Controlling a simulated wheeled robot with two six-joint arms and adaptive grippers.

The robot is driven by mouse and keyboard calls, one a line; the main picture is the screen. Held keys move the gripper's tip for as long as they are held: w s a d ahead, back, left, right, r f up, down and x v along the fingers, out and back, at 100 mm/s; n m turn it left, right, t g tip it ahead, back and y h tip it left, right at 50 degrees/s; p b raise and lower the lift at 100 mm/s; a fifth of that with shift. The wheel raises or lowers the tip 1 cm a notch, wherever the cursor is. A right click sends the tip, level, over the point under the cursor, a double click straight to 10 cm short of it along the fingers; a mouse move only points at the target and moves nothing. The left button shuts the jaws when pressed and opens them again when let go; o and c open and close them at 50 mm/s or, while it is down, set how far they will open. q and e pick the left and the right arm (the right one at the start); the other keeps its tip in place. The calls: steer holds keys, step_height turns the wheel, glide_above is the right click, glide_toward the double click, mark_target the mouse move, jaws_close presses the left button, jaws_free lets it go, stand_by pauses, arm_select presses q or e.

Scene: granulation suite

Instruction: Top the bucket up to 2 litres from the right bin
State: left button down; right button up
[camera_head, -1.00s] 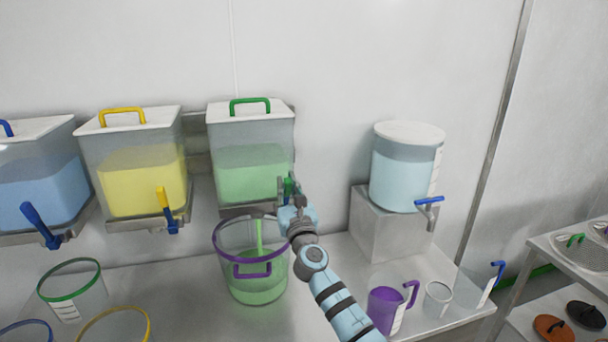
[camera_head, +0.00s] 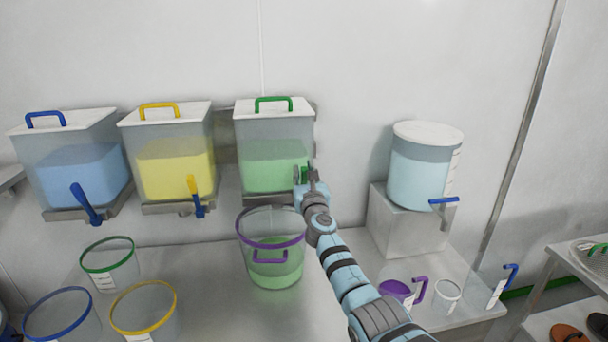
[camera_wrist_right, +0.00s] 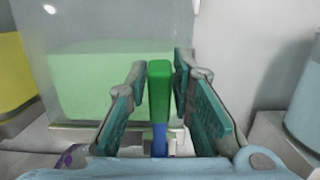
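The right bin (camera_head: 274,126), clear with a white lid and green handle, holds green material up to about its middle. Its green lever (camera_wrist_right: 159,92) stands upright in the right wrist view. My right gripper (camera_head: 311,172) is at the lever, with its fingers (camera_wrist_right: 160,80) spread on either side and narrow gaps showing. The bucket (camera_head: 272,223), clear with a purple rim and handle, stands on the bench below this bin with green material in its lower part. No falling stream shows. Its scale marks cannot be read. My left gripper is out of view.
A yellow bin (camera_head: 173,145) and a blue bin (camera_head: 75,155) hang to the left. Rimmed empty buckets stand front left, including a green-rimmed one (camera_head: 108,265). A drum (camera_head: 425,168) on a block, a purple jug (camera_head: 397,288) and a small cup (camera_head: 447,297) are right.

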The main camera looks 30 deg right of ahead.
steer(key=shift+o, duration=0.6)
steer(key=shift+f, duration=0.15)
steer(key=shift+s, duration=0.1)
steer(key=v, duration=1.2)
steer(key=shift+f, duration=0.1)
